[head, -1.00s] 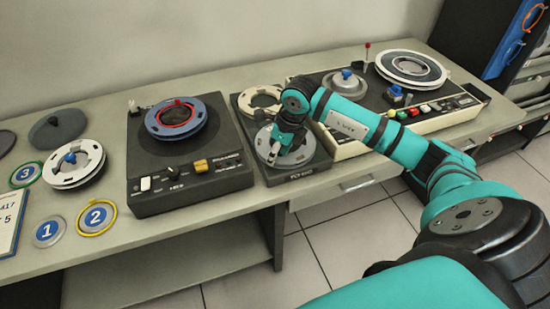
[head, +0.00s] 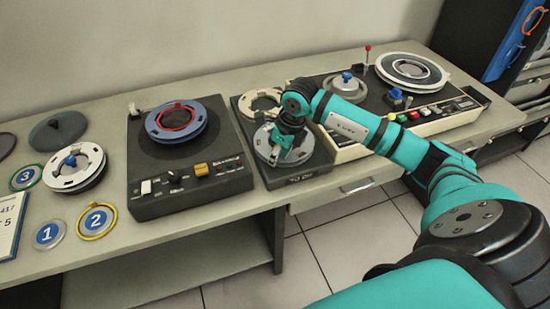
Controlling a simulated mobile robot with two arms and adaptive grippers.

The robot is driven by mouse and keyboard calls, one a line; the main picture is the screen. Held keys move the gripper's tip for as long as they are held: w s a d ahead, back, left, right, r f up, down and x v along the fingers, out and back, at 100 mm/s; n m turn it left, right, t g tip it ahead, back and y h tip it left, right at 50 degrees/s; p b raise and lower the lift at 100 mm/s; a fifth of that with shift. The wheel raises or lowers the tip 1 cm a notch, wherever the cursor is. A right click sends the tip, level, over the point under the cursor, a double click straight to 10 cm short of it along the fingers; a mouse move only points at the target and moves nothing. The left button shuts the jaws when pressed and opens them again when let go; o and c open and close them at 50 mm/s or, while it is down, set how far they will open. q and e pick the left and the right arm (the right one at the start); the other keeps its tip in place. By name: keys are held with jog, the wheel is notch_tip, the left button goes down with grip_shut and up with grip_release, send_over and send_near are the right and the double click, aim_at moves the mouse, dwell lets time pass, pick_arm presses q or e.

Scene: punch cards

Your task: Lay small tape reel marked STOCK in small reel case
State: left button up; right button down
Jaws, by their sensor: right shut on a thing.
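My right gripper (head: 277,154) reaches down from above onto a small grey reel (head: 297,153) and is shut on it. The reel is at the front of a dark, shallow two-place case (head: 312,171). The gripper covers the reel's middle, and I cannot read a STOCK mark on it. I cannot tell whether the reel lies flat on the case or just above it. A cream reel (head: 262,94) sits in the back of the same case. The lettering on the case's front edge is too small to read. My left gripper is not in view.
A tape deck (head: 190,195) with a blue-grey reel stands close left of the case. A larger console (head: 440,112) with knobs and a red-tipped lever stands right. A white reel (head: 75,178) and numbered discs (head: 95,219) lie at left.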

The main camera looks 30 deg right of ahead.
jog(key=shift+w+a+p+v, duration=0.15)
jog(key=shift+p+v, duration=0.3)
jog(key=shift+v, duration=0.45)
jog(key=shift+w+a+p+v, duration=0.1)
jog(key=shift+w+p+v, duration=0.1)
jog(key=shift+p+v, duration=0.5)
jog(key=shift+w+a+p+v, duration=0.1)
jog(key=shift+w+p+v, duration=0.15)
jog(key=shift+v, duration=0.8)
jog(key=shift+d+r, duration=0.1)
jog(key=shift+r, duration=0.05)
jog(key=w+p+v, duration=0.1)
jog(key=p+v, duration=0.3)
jog(key=v, duration=0.3)
jog(key=shift+w+a, duration=0.2)
jog(key=shift+a, duration=0.2)
